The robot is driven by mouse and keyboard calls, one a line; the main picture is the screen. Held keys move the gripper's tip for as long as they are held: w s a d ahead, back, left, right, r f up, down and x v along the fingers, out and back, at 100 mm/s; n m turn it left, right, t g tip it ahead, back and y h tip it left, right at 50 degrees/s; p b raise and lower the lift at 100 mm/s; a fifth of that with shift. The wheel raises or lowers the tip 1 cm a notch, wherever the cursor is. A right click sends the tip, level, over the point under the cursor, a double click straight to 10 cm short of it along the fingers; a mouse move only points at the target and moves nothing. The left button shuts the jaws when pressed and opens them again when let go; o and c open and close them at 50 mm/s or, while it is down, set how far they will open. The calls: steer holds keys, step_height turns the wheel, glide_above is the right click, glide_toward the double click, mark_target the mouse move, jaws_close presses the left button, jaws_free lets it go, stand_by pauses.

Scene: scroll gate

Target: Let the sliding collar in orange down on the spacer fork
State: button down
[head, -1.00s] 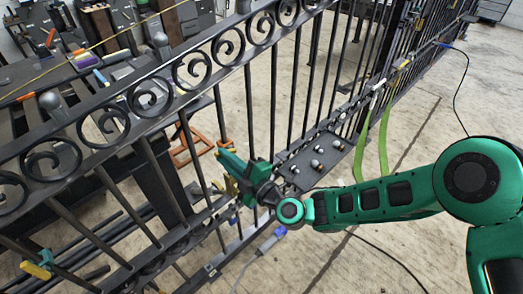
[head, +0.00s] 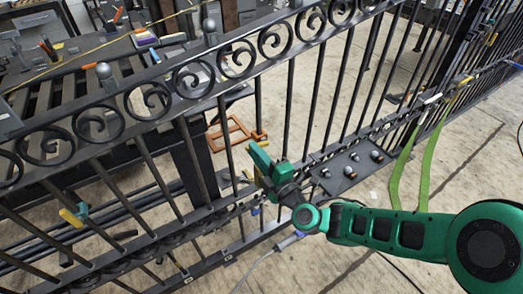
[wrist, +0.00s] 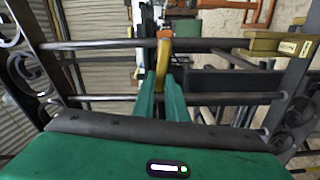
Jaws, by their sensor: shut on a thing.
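My gripper (wrist: 164,80) has its green fingers closed on a yellow-orange tab in the wrist view. The tab belongs to the orange collar (wrist: 164,36), which sits at a dark gate bar; whether it fully rings the bar is hidden. A yellow block with a pale label, seemingly the spacer fork (wrist: 272,46), is on the same bar, to the right and apart from the collar. In the head view my gripper (head: 265,166) is at the gate's bars, low down, with some yellow beside it; the collar itself is mostly hidden there.
The black gate (head: 205,175) has a row of scrolls on top and another low down. A dark plate with knobs (head: 350,168) is right of my gripper. Green straps (head: 427,165) hang further right. A yellow and teal clamp (head: 75,213) is at left.

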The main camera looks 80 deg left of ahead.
steer(key=shift+s, duration=0.1)
steer(key=c, duration=1.8)
jaws_free()
steer(key=shift+o, duration=0.2)
steer(key=v, duration=1.1)
